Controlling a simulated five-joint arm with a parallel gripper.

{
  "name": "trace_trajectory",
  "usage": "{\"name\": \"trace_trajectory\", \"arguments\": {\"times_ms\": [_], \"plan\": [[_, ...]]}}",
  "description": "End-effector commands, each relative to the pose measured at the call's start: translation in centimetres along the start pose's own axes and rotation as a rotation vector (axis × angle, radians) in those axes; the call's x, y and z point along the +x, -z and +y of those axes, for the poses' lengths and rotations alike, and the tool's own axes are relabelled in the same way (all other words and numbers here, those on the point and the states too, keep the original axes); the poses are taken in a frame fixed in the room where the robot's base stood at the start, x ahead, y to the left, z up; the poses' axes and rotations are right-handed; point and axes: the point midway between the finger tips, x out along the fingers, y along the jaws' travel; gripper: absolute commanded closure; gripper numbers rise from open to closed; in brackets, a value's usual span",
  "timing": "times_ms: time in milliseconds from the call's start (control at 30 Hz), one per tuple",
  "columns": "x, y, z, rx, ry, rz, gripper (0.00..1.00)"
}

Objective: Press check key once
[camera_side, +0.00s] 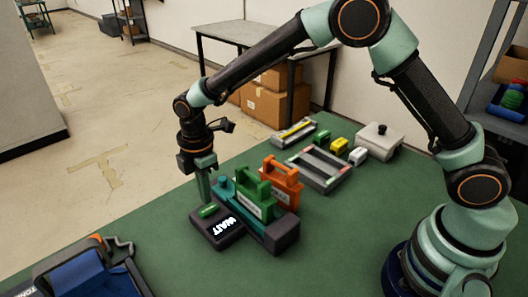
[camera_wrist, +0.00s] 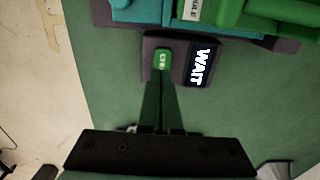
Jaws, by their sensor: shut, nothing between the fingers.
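The check key (camera_side: 208,211) is a small green key on a dark console (camera_side: 203,228) at the front edge of the work. In the wrist view the key (camera_wrist: 162,57) shows part of its white lettering, beside a display (camera_wrist: 201,64) reading WAIT. My gripper (camera_side: 205,195) points down at the key, shut and empty. In the wrist view its fingertips (camera_wrist: 161,78) are together, overlapping the near end of the key. I cannot tell whether they touch it or are just above it.
A teal fixture (camera_side: 232,198) behind the console holds a green handset (camera_side: 256,195), with an orange handset (camera_side: 283,183) beyond. A grey tray (camera_side: 321,170) and a white box (camera_side: 380,141) stand farther back. Green table is bare at the front.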

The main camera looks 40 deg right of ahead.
Motion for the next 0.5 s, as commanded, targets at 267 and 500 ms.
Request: {"name": "trace_trajectory", "arguments": {"times_ms": [267, 500], "plan": [[-6.5, 0.2, 0.3, 0.000, -0.011, 0.005, 1.00], [-9.7, 0.2, 0.3, 0.000, -0.008, 0.004, 1.00]]}}
